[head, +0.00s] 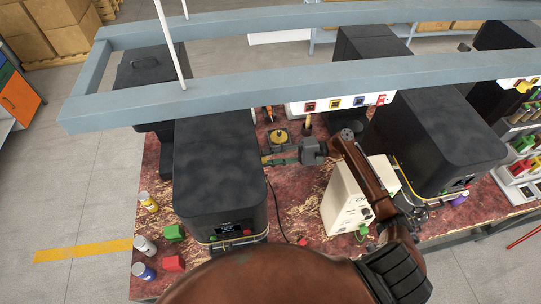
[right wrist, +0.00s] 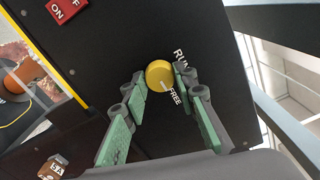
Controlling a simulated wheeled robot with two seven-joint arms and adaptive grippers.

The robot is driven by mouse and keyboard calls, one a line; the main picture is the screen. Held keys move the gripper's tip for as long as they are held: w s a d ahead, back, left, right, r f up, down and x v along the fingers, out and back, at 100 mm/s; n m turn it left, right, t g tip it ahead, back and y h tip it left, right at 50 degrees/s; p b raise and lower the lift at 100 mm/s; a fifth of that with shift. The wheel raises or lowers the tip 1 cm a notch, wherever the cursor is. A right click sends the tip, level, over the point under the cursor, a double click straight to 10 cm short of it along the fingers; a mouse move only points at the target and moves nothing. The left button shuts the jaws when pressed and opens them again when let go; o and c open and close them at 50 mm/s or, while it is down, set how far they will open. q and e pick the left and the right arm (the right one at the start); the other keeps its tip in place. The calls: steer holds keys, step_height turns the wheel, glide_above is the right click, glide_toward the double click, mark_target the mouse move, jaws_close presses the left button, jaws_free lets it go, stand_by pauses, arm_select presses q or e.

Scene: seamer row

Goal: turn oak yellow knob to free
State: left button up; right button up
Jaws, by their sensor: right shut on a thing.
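The round yellow knob (right wrist: 159,75) sits on a dark machine panel (right wrist: 120,45) in the right wrist view. White words RUN and FREE are printed beside it, and a pale pointer mark on the knob's lower edge faces the word FREE. My right gripper (right wrist: 160,90) is shut on the knob, one green-padded finger on each side. In the head view my right gripper (head: 270,159) reaches left to the right side of a dark seamer (head: 218,165); the knob is hidden there. My left gripper is not in view.
A red ON/OFF switch (right wrist: 67,9) is on the same panel. In the head view a white box (head: 345,202) stands right of the gripper, and a yellow-topped device (head: 279,136) lies just behind it. A grey overhead beam (head: 300,80) crosses above the bench.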

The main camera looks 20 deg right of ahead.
stand_by(0.4)
steer(key=o, duration=1.2)
steer(key=shift+w, duration=0.1)
steer(key=shift+c, duration=0.2)
steer(key=v, duration=1.2)
steer(key=shift+d, duration=0.1)
